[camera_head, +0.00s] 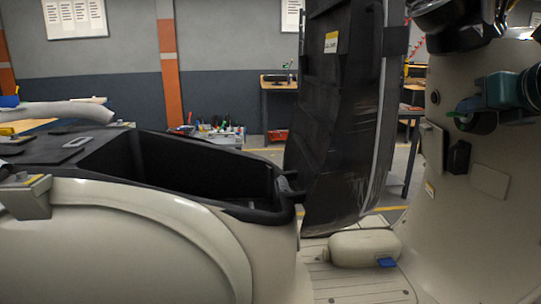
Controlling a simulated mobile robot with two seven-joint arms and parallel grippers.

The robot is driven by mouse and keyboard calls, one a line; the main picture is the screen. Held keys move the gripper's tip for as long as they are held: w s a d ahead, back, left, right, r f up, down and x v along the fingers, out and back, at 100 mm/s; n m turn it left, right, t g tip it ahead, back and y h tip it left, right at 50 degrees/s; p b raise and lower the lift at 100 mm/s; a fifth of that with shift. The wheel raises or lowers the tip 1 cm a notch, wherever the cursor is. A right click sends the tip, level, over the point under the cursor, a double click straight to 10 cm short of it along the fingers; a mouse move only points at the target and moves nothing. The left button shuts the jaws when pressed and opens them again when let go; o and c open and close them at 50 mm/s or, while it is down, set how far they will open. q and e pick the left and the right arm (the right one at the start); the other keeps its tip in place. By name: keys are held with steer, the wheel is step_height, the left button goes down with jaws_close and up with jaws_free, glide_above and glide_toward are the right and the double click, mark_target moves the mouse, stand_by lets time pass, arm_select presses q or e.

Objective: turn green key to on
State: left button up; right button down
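My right gripper (470,112), dark teal and black, reaches in from the right edge in front of the cream front panel (485,190) of a scooter-like vehicle. A small bright green piece (462,117), which looks like the green key, shows at the gripper's left end. The gripper's tips are at or touching it; the gripper covers most of it. I cannot tell whether the fingers are shut on it or which way the key is turned. My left gripper is not in view.
Black handlebar parts (462,25) hang above the gripper. A tall dark panel (338,110) stands upright left of the front panel. An open black compartment (205,165) is at the left. A beige container (362,248) lies on the footboard. Space between dark panel and front panel is open.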

steer(key=shift+w+f+b, duration=0.15)
steer(key=shift+f+b, duration=0.4)
steer(key=shift+f, duration=0.05)
stand_by(0.8)
steer(key=shift+r, duration=0.15)
steer(key=a+v, duration=0.1)
steer(key=v, duration=0.7)
steer(key=shift+d+r, duration=0.45)
steer(key=shift+d, duration=0.05)
stand_by(0.3)
